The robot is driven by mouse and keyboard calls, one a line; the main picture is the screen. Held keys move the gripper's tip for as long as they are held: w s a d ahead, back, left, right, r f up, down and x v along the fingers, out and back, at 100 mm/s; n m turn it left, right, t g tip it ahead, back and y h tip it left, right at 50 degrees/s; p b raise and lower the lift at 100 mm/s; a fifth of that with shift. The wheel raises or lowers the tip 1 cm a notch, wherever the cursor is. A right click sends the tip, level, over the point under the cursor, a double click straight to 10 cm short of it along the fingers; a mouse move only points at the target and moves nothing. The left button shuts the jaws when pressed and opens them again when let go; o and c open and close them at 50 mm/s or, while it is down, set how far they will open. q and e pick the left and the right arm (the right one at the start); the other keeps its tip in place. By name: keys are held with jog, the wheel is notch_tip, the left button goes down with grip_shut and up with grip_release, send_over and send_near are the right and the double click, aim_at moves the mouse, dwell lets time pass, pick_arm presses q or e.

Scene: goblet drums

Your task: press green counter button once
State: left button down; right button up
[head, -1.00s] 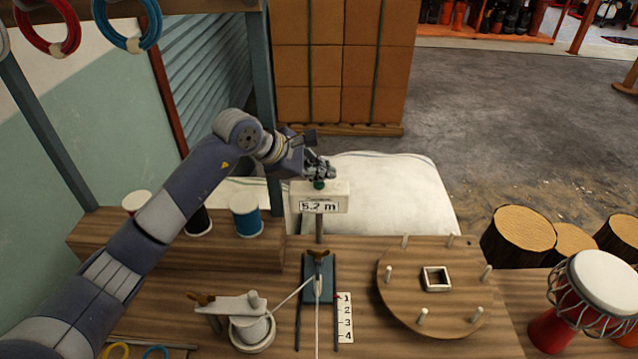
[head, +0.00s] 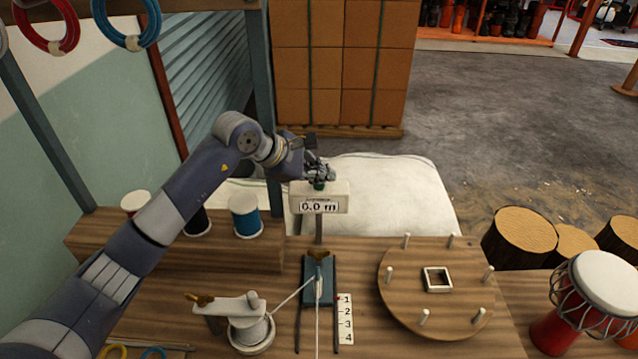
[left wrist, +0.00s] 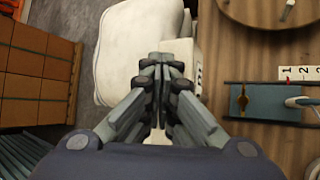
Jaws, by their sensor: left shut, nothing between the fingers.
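The counter (head: 322,207) is a white box on a post at the back of the bench, and its display reads 0.0 m. The green button (head: 319,184) sits on top of the box, mostly covered by my gripper. My left gripper (head: 320,173) is shut and empty, with its fingertips at the button; I cannot tell whether they still touch it. In the left wrist view the closed fingers (left wrist: 164,62) lie over the white counter box (left wrist: 196,70), and the button is hidden. My right gripper is not in view.
A blue clamp block (head: 319,280) with a cord and a number strip (head: 345,318) lie in front of the counter. A round pegged board (head: 405,290) is at right, a winding device (head: 248,325) at left. Spools (head: 246,216) stand on a raised shelf. A drum (head: 590,290) stands far right.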

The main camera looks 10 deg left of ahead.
aim_at(320, 187)
pick_arm(q)
jog(key=shift+f, duration=0.2)
jog(key=shift+r, duration=0.1)
jog(key=shift+r+p, duration=0.3)
jog(key=shift+r, duration=0.55)
jog(key=shift+r, duration=0.1)
notch_tip(320, 187, up, 5)
jog(key=shift+f+p, duration=0.1)
jog(key=shift+p, duration=1.05)
